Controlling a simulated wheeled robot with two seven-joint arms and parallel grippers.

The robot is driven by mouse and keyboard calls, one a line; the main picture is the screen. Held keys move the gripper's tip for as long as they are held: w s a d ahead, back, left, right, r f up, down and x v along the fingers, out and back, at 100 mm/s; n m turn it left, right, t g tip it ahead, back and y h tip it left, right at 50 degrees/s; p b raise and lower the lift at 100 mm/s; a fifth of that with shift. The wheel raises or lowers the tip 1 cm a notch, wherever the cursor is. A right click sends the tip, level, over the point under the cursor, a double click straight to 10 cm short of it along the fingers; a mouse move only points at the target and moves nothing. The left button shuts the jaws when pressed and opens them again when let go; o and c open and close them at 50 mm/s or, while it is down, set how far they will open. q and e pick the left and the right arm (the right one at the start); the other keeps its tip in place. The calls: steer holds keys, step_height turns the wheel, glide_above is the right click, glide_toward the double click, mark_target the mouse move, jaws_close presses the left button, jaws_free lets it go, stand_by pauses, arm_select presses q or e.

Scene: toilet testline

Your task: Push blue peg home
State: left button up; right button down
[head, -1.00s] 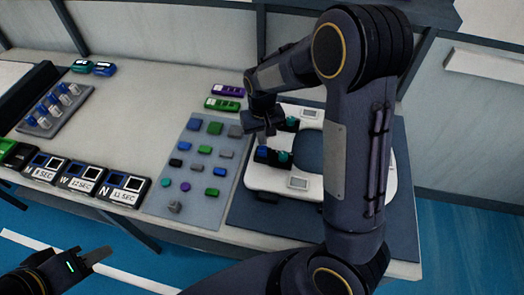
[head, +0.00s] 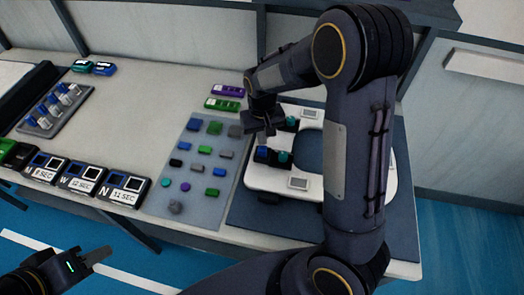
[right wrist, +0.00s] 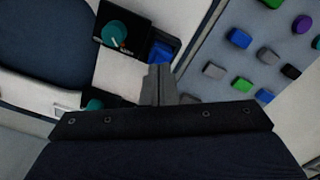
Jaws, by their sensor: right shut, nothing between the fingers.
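The blue peg (head: 262,153) sits at a black block on the left side of the white seat-shaped fixture (head: 262,179), beside a teal knob (head: 283,157). The blue peg also shows in the right wrist view (right wrist: 162,52). How deep it sits I cannot tell. My right gripper (head: 270,130) is shut and empty, pointing down over the fixture just behind this peg. In the right wrist view its fingertips (right wrist: 158,72) are close to the peg; contact is unclear. My left gripper (head: 97,257) hangs in front of the table at lower left, away from the fixture; its jaw state is unclear.
A second teal knob (head: 292,122) on the fixture is next to my right gripper, which hides the area beside it. A grey mat (head: 205,214) with several small coloured pieces lies to the left. Labelled displays (head: 82,178) line the front edge. My right arm covers the fixture's right part.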

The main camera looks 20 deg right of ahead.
steer(key=shift+f+b, duration=0.85)
steer(key=shift+f, duration=0.3)
stand_by(0.5)
steer(key=shift+r, duration=0.1)
stand_by(0.3)
step_height(320, 180, up, 8)
steer(key=p, duration=0.6)
stand_by(0.3)
stand_by(0.3)
steer(key=s+r+t+y+b, duration=0.1)
steer(key=s+r, duration=0.4)
steer(key=s, duration=0.6)
steer(key=s+a+r+t+y+b, duration=0.1)
steer(key=s+r+t, duration=0.3)
steer(key=s, duration=0.7)
steer(key=shift+s+a+r+t+y, duration=0.3)
steer(key=shift+r+y, duration=0.35)
steer(key=shift+y, duration=0.25)
